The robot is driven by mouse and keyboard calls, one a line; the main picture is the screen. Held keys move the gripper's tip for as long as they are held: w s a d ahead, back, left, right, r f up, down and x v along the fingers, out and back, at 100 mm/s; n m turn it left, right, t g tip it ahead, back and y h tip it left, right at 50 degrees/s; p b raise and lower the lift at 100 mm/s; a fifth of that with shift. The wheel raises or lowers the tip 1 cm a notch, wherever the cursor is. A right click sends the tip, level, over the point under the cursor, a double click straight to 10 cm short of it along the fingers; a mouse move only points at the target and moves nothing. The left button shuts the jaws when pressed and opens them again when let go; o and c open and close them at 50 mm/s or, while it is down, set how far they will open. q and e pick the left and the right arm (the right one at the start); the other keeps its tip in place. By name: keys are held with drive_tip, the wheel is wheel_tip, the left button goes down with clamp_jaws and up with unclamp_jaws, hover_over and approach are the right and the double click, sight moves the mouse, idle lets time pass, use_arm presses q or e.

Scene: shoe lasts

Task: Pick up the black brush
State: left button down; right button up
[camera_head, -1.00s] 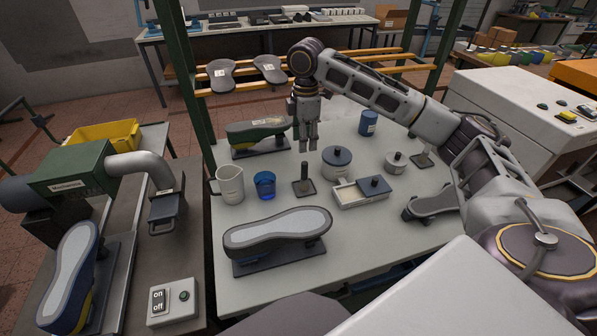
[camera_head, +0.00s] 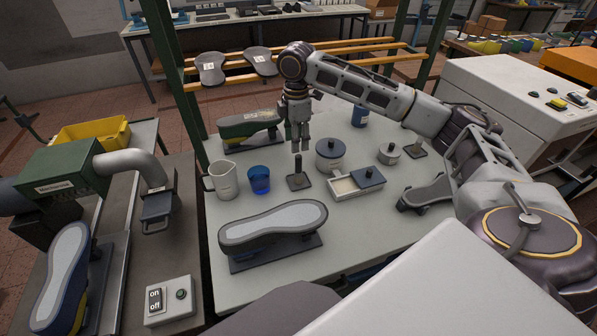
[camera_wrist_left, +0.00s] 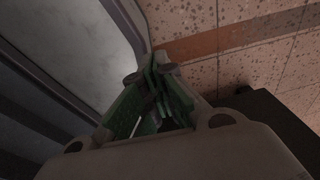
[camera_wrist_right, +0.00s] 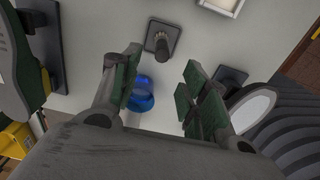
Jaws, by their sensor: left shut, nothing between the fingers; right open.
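A dark piece with a flat square base and an upright round handle (camera_head: 298,178) stands on the table and looks like the black brush. It also shows in the right wrist view (camera_wrist_right: 162,38), near the top. My right gripper (camera_head: 300,146) points down and is above it, apart from it. In the right wrist view my right gripper (camera_wrist_right: 163,65) is open with nothing held, and the brush lies beyond the fingers, between their lines. My left gripper (camera_wrist_left: 160,68) is shut and empty over the floor; it is not in the head view.
A blue cup (camera_head: 259,180) and a white jug (camera_head: 222,180) stand left of the brush. A lidded pot (camera_head: 331,155) and an open box (camera_head: 345,188) stand right. A shoe last (camera_head: 270,226) lies in front. A similar handled piece (camera_head: 415,149) stands farther right.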

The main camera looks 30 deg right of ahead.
sight(298, 163)
drive_tip(key=shift+f, duration=2.55)
drive_tip(key=shift+f, duration=0.15)
drive_tip(key=f, duration=0.3)
drive_tip(key=shift+s+d+f, duration=0.1)
drive_tip(key=shift+s+d, duration=0.1)
drive_tip(key=shift+d, duration=0.05)
drive_tip(key=shift+f, duration=0.9)
clamp_jaws()
